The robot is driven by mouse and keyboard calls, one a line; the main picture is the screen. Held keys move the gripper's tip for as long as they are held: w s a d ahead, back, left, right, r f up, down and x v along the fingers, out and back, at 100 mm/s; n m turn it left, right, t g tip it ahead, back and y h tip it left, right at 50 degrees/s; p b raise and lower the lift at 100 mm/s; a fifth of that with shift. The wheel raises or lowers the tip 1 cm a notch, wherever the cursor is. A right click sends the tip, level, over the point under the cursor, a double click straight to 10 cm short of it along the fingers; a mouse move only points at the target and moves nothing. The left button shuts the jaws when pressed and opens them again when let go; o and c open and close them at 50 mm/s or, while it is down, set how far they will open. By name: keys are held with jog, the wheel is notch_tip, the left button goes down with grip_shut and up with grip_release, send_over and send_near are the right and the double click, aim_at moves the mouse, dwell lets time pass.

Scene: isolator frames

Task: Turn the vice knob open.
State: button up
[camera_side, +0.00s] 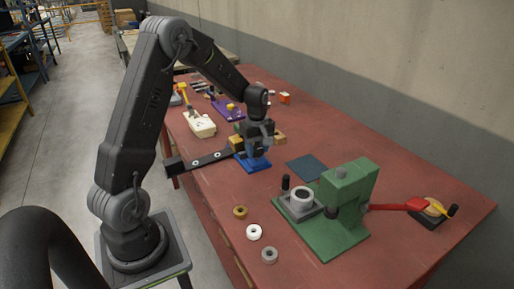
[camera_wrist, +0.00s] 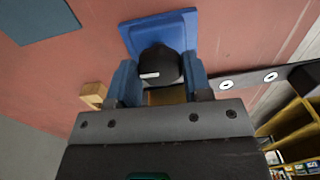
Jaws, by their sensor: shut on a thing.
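A black rounded knob with a white mark (camera_wrist: 160,66) stands on a blue base plate (camera_wrist: 150,27) in the wrist view. My gripper (camera_wrist: 158,82) is shut on the knob, with one blue-grey finger on each side of it. In the side view, my gripper (camera_side: 257,152) points down over the blue base (camera_side: 254,165) near the middle of the red bench. There the fingers and wrist hide most of the knob, and I cannot tell how far it is turned.
A black bar with holes (camera_side: 203,161) lies left of the blue base. A dark blue mat (camera_side: 307,167) and a green press (camera_side: 345,185) with a red lever (camera_side: 395,207) are to the right. Several rings, including a white one (camera_side: 254,232), lie in front. A wooden block (camera_wrist: 93,95) is close by.

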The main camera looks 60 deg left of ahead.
aim_at(257, 149)
jog(key=shift+r, duration=0.1)
dwell(0.5)
jog(key=o, duration=0.9)
notch_tip(257, 149, up, 14)
jog(key=shift+f, duration=0.1)
jog(key=s+d+r+m+t, duration=0.1)
jog(key=s+d+r+m, duration=0.25)
jog(key=d, duration=0.35)
jog(key=s+d+r+m+t, duration=0.2)
jog(key=s+d+r+m, duration=0.1)
jog(key=s+d+m, duration=0.3)
jog(key=s+d+m+t, duration=0.1)
jog(key=s+d+m, duration=0.1)
jog(key=s+d, duration=0.1)
jog(key=s+d+f+m, duration=0.1)
jog(key=s+d+m, duration=0.2)
jog(key=s+d+f+m+t, duration=0.1)
jog(key=s+d+m, duration=0.2)
jog(key=s+d, duration=0.1)
jog(key=shift+t, duration=0.3)
